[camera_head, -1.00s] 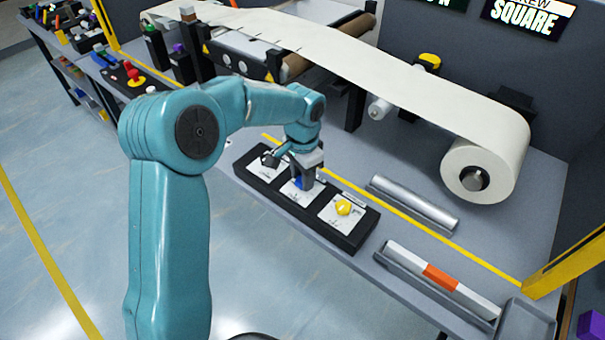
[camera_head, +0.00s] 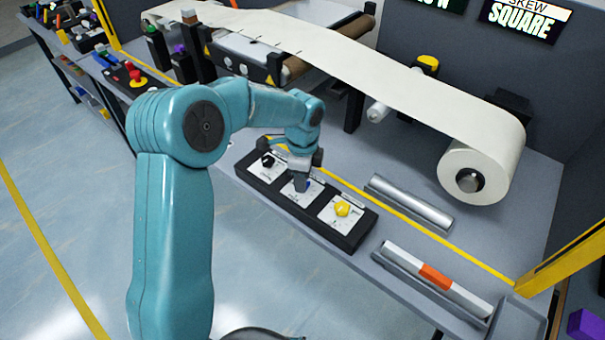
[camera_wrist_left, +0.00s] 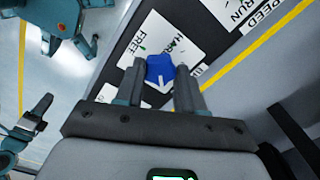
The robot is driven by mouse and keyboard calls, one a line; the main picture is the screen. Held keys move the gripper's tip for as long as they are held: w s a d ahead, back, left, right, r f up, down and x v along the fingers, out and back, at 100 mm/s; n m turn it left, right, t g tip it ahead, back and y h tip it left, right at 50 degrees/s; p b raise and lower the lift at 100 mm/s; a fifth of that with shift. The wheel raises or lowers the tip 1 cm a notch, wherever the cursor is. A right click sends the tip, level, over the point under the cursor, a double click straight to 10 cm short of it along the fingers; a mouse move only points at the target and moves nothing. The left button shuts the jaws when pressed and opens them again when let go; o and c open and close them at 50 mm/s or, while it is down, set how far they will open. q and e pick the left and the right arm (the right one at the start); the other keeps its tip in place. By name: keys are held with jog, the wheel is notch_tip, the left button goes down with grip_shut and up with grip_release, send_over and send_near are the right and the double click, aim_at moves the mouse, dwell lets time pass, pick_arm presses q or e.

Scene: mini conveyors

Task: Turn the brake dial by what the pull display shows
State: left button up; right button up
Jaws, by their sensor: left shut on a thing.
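The brake dial is a blue knob (camera_wrist_left: 160,69) on a white plate (camera_wrist_left: 192,42) lettered FREE and HARD. My left gripper (camera_wrist_left: 161,82) has one finger on each side of this knob and is shut on it. In the head view the left gripper (camera_head: 301,184) points down at the middle plate of the black dial panel, and the blue knob (camera_head: 308,184) is mostly hidden. A dark display (camera_head: 440,4) with green letters is cut off at the top edge, so I cannot read its value. My right gripper cannot be made out.
A black knob (camera_head: 268,160) and a yellow knob (camera_head: 342,208) flank the blue one on the panel. Behind are a silver bar (camera_head: 410,202) and a paper roll (camera_head: 478,175). A display (camera_head: 522,20) reads SKEW SQUARE. A tray (camera_head: 517,322) lies at front right.

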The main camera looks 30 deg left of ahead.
pick_arm(q)
jog(key=shift+r+m, duration=0.1)
jog(key=shift+m, duration=0.9)
jog(key=o, duration=1)
jog(key=shift+o, duration=0.2)
notch_tip(320, 180, up, 16)
jog(key=shift+r+p, duration=0.2)
jog(key=shift+p, duration=0.2)
